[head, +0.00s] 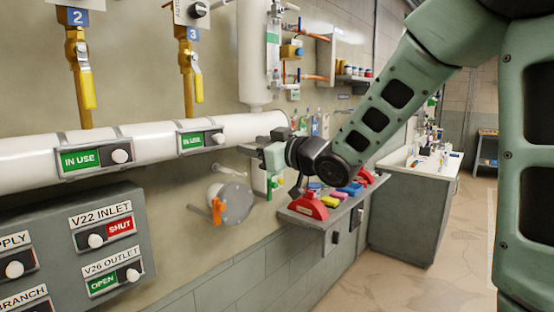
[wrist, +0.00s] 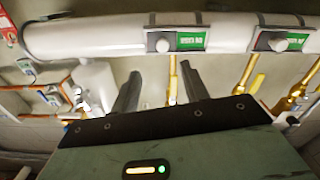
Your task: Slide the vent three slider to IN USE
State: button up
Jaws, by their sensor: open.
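The slider under the yellow valve marked 3 (head: 203,141) is on the white pipe. Its green plate reads IN USE, and its round white knob (head: 219,138) sits at the right end. The wrist view is upside down; there this slider (wrist: 190,40) shows its knob at the left end. My gripper (head: 249,150) is just right of the knob and apart from it. In the wrist view my gripper (wrist: 160,85) has its two fingers spread with nothing between them. Nothing covers the knob in either view.
A similar slider (head: 95,157) to the left also reads IN USE. A grey panel (head: 70,250) with more sliders is at lower left. A round flange with an orange handle (head: 218,210) is below the pipe. A shelf with red items (head: 310,207) stands to the right.

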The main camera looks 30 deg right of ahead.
jog(key=b+v, duration=0.1)
jog(key=v, duration=0.5)
jog(key=shift+s, duration=0.1)
dwell(0.3)
jog(key=s+a+f+g+h+b, duration=0.1)
jog(key=s+a+f+g, duration=0.25)
jog(key=a+f, duration=0.35)
jog(key=s+a+f+g+h+b, duration=0.15)
jog(key=a+f+g, duration=0.35)
jog(key=f, duration=0.5)
jog(key=s+a+f+g, duration=0.2)
jog(key=s+f+g, duration=0.1)
jog(key=s, duration=0.4)
jog(key=s+a+f+n+g+h, duration=0.1)
jog(key=s+a+f+g, duration=0.1)
jog(key=s, duration=0.5)
jog(key=s+a+f+n+g+h, duration=0.1)
jog(key=s+a+f+g, duration=0.1)
jog(key=s, duration=0.6)
jog(key=shift+f+g, duration=0.85)
jog(key=shift+f, duration=0.1)
jog(key=shift+h, duration=0.25)
